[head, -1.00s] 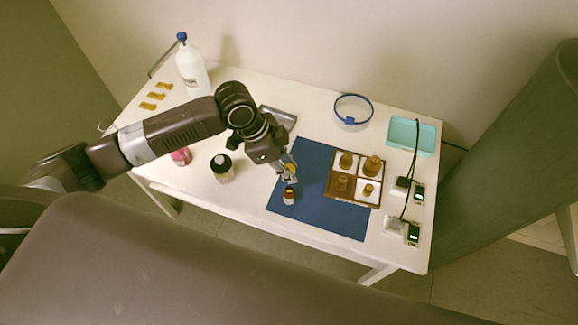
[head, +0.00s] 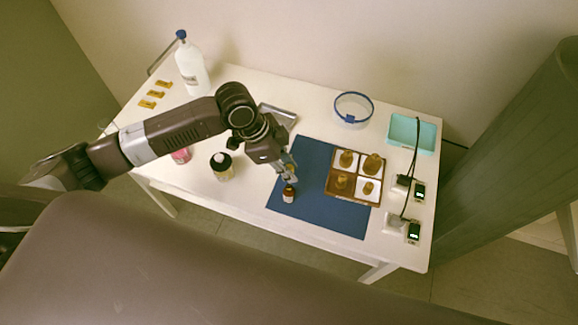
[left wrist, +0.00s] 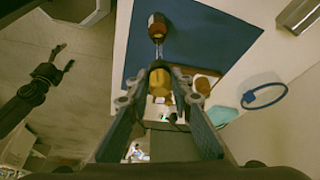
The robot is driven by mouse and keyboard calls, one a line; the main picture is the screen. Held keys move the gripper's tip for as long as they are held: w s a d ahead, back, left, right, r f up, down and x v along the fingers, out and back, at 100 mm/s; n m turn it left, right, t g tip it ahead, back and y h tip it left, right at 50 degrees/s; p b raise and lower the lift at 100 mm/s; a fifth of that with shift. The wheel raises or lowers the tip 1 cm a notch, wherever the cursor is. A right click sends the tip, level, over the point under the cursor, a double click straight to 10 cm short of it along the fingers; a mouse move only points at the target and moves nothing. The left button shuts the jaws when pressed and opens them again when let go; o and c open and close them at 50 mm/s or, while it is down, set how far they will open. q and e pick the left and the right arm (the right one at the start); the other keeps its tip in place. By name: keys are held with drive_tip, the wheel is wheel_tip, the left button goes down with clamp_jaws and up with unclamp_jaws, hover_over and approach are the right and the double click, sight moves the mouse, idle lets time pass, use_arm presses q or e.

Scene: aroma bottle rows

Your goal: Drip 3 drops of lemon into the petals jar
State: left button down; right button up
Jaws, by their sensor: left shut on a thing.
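My left gripper (head: 287,174) is shut on a dropper with a yellow-orange top (left wrist: 160,88). In the left wrist view its thin clear tip (left wrist: 159,50) points toward a small amber bottle (left wrist: 157,25). The amber bottle (head: 289,193) has a pale label and stands near the front of the blue mat (head: 318,215). In the head view the gripper is just above its neck; I cannot tell if the tip is inside. My right gripper (left wrist: 64,58) appears open, away from the table.
A wooden rack (head: 345,196) with several amber bottles stands on the mat. A dark-topped jar (head: 222,167) is left of the mat.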

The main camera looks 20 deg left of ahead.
sight(289, 185)
use_arm(q)
drive_tip(key=shift+f+b, duration=0.7)
drive_tip(key=shift+f, duration=0.95)
drive_tip(key=shift+f+b, duration=0.9)
drive_tip(key=shift+f, duration=0.95)
drive_tip(key=c, duration=2.3)
unclamp_jaws()
drive_tip(key=shift+c, duration=0.2)
wheel_tip(289, 185, up, 9)
drive_tip(key=p, duration=0.9)
drive_tip(key=shift+f, duration=0.15)
